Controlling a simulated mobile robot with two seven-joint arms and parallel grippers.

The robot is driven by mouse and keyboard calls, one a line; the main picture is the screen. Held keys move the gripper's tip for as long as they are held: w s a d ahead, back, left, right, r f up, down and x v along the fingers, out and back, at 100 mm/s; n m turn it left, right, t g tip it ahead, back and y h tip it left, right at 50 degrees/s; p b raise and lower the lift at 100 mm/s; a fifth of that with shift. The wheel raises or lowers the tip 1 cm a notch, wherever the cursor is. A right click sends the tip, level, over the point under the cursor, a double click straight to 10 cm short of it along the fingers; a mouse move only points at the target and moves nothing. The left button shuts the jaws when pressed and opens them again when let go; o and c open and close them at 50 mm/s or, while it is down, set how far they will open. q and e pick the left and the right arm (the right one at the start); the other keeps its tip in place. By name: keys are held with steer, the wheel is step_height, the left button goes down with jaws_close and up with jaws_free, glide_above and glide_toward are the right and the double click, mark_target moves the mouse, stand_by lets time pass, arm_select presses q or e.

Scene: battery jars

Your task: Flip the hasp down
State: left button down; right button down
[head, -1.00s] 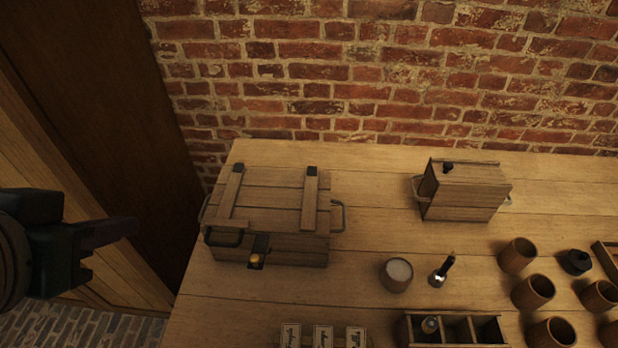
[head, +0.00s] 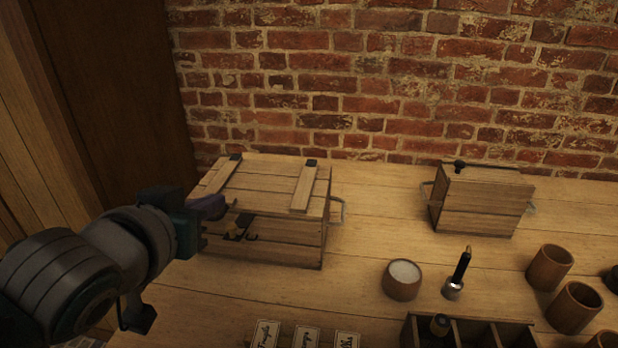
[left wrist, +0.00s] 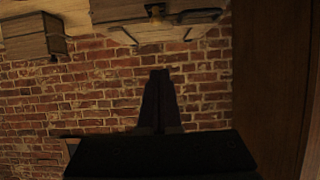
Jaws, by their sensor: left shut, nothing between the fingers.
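The wooden chest (head: 285,238) stands at the table's left, lid closed. Dark metal hasp fittings (head: 242,221) and a small brass-coloured piece (head: 233,236) sit at its front, partly hidden by my gripper. In the left wrist view, the chest edge shows at the top with the brass piece (left wrist: 156,11) and a dark loop (left wrist: 198,16) beside it. My left gripper (head: 220,205) is shut and empty, its tip close to the chest's left front; I cannot tell whether they touch. Its dark fingers (left wrist: 160,74) also show in the left wrist view. My right gripper is out of view.
A smaller wooden box (head: 475,205) stands at the right rear. A round cup (head: 402,280), a black-handled tool (head: 460,270), wooden cups (head: 549,268) and a divided tray (head: 478,322) occupy the front right. A brick wall (head: 400,90) is behind.

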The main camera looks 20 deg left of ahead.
arm_select(q)
step_height(320, 180, down, 6)
steer(key=w+b, duration=0.1)
steer(key=w, duration=0.2)
steer(key=shift+a+r+b, duration=0.2)
steer(key=shift+a+b, duration=0.1)
steer(key=shift+b, duration=0.05)
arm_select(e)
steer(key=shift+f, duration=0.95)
